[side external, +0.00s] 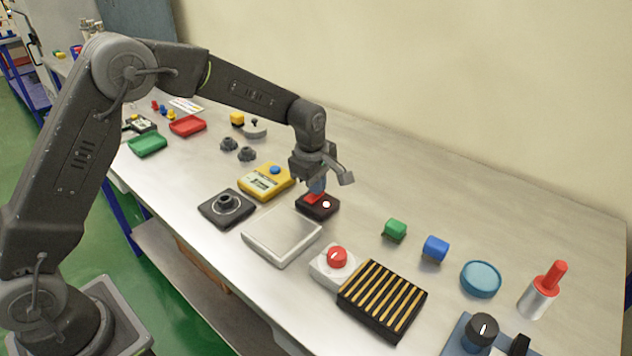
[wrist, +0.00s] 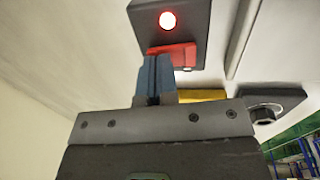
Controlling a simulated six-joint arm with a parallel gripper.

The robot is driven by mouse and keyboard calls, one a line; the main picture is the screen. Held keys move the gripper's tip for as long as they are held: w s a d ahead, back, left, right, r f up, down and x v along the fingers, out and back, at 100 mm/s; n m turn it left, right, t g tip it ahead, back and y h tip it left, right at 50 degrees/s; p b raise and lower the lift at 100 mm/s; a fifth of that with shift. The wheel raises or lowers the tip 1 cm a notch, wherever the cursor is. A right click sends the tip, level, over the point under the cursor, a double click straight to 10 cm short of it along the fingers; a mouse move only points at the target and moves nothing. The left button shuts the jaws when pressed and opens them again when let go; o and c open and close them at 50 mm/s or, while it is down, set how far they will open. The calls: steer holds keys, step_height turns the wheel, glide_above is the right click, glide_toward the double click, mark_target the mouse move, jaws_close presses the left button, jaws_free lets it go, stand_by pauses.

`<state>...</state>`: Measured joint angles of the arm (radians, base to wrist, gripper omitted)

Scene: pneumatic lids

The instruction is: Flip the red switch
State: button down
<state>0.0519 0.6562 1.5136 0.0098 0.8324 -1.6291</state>
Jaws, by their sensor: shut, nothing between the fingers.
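The red switch (side external: 313,198) sits on a small dark box (side external: 325,210) near the middle of the table. A round lamp (side external: 326,204) on the box is bright; in the wrist view the lamp (wrist: 168,20) glows reddish white. My gripper (side external: 317,187) points down right over the switch, its blue fingers together with nothing between them. In the wrist view the fingertips (wrist: 154,60) overlap the near part of the red switch (wrist: 182,54) and hide some of it. I cannot tell whether they touch it.
A yellow box with a blue button (side external: 262,184) is close on the left. A pale square plate (side external: 282,236) lies in front. A white box with a red knob (side external: 334,264) and a slatted black block (side external: 382,299) stand at front right. The table behind the switch is clear.

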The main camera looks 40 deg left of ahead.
steer(key=shift+f, duration=0.3)
steer(key=shift+s+r, duration=0.2)
steer(key=shift+s, duration=0.55)
steer(key=shift+r, duration=0.1)
step_height(320, 180, up, 14)
steer(key=s, duration=0.2)
stand_by(0.4)
